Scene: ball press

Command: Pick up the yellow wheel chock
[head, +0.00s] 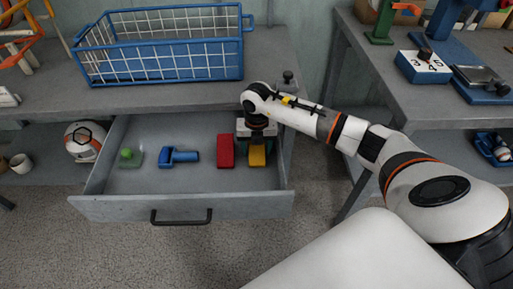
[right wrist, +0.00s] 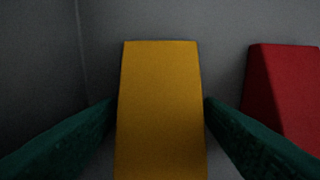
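The yellow wheel chock (head: 257,155) sits in the open drawer at its right end, partly hidden by my right gripper in the head view. In the right wrist view the yellow chock (right wrist: 161,110) fills the middle, its broad face toward the camera. My right gripper (right wrist: 160,102) has one dark green finger on each side of the chock. The fingertips are at or very close to its side edges; contact is not clear. In the head view my right gripper (head: 256,143) points down into the drawer over the chock. My left gripper is not in view.
A red block (head: 226,151) stands just left of the chock and also shows in the right wrist view (right wrist: 285,95). A blue part (head: 180,156) and a green knobbed part (head: 130,158) lie farther left in the drawer (head: 180,208). A blue basket (head: 160,45) stands on the bench above.

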